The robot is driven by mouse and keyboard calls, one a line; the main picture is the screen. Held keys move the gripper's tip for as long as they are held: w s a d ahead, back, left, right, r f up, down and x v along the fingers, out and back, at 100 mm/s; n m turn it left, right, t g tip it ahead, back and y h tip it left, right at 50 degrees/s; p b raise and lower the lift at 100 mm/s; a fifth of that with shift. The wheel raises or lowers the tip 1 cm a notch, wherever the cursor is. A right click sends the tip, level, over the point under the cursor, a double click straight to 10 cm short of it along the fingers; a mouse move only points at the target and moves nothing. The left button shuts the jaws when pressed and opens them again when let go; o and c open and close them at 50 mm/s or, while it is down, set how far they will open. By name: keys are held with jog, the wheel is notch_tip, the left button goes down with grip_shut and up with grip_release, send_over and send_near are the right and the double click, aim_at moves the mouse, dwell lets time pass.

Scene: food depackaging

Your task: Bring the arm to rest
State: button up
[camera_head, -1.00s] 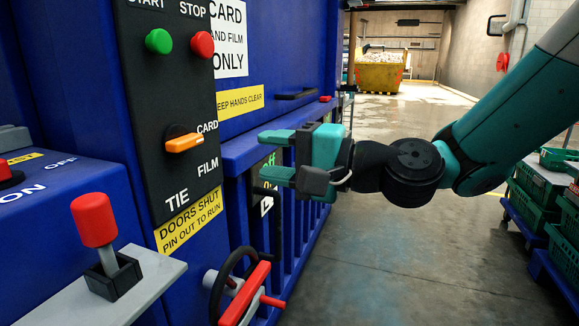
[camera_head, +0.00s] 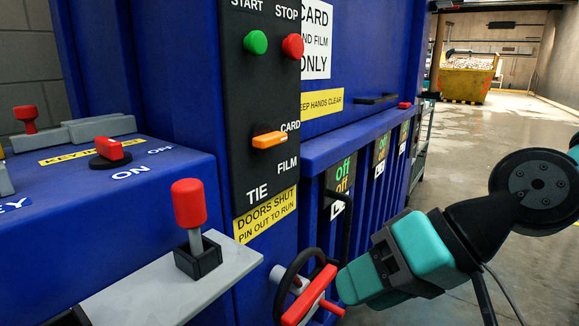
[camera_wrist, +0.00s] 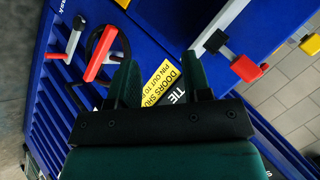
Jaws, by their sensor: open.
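My gripper (camera_head: 352,284) is at the lower right of the head view, in front of the blue machine (camera_head: 170,50). Its teal fingers point left and down, close to the red lever (camera_head: 310,296) and the black handwheel (camera_head: 284,285); whether they touch cannot be told. In the wrist view the two fingers (camera_wrist: 163,82) stand apart with nothing held between them. Beyond them are the yellow label (camera_wrist: 160,88), the red lever (camera_wrist: 101,56) and the handwheel (camera_wrist: 91,40). My arm reaches in from the right.
The black control panel (camera_head: 240,100) carries a green button (camera_head: 255,42), a red button (camera_head: 293,46) and an orange selector (camera_head: 269,139). A red-knobbed joystick (camera_head: 189,204) stands on a grey shelf (camera_head: 150,290). Open floor (camera_head: 490,130) leads to a yellow skip (camera_head: 466,82).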

jog(key=s+d+f+n+g+h, duration=0.2)
jog(key=s+d+f+n+h, duration=0.15)
jog(key=s+d+h, duration=0.2)
notch_tip(320, 180, up, 20)
jog(key=p, duration=1.9)
jog(key=shift+r, duration=0.2)
jog(key=shift+a+y, duration=0.1)
jog(key=shift+y, duration=0.15)
